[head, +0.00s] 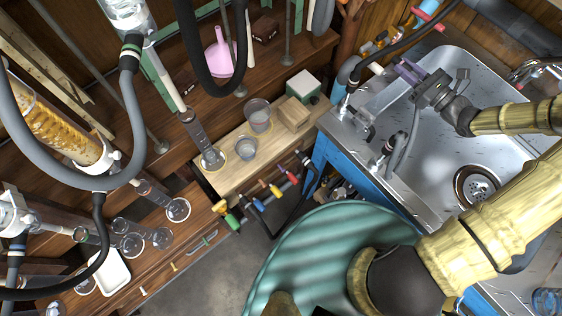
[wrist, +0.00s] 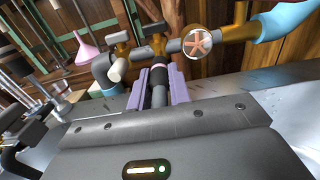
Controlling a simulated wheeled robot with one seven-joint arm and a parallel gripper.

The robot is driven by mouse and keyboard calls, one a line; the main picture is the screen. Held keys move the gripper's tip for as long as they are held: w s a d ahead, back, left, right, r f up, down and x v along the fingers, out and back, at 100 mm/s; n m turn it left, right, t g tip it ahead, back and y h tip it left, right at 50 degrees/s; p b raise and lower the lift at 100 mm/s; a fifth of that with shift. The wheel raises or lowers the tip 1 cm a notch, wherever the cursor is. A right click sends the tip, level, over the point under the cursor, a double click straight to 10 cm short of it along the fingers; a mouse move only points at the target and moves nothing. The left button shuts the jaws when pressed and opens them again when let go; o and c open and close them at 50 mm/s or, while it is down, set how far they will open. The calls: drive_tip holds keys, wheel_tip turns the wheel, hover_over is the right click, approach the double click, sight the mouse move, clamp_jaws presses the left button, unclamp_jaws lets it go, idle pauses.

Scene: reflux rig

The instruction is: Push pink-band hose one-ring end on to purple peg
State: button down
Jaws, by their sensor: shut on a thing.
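My gripper (head: 402,72) is over the back left of the sink. Its two lilac finger pads also show in the wrist view (wrist: 159,88), closed on a dark hose end (wrist: 158,92). A thin pale pinkish band (wrist: 157,67) shows at the far end of the dark piece, close against a grey fitting of the tap pipework (wrist: 152,52). I cannot tell whether hose and fitting touch. A grey hose (head: 411,130) hangs below my gripper along the sink's left side; its join to the held end is hidden. I cannot make out a purple peg or the rings.
Brass pipework with a round orange-spoked valve wheel (wrist: 197,42) stands just beyond the fingers. A grey elbow (head: 350,70) and black tube run beside it. The steel sink (head: 450,150) lies below. A wooden bench (head: 225,178) with beakers and a rail of coloured handles is at left.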

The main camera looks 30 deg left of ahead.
drive_tip(key=shift+p+v, duration=0.55)
drive_tip(key=shift+v, duration=1.05)
drive_tip(key=shift+r+p, duration=0.55)
drive_tip(key=shift+p, duration=0.2)
wheel_tip(320, 180, up, 20)
drive_tip(key=m+t+h+p, duration=1.1)
drive_tip(key=m+h+p, duration=0.45)
drive_tip(key=p, duration=2.25)
hover_over(412, 69)
drive_tip(key=s+d, duration=0.8)
drive_tip(key=d, duration=0.2)
drive_tip(key=n+h, duration=0.1)
drive_tip(key=n, duration=0.1)
drive_tip(key=shift+f, duration=0.3)
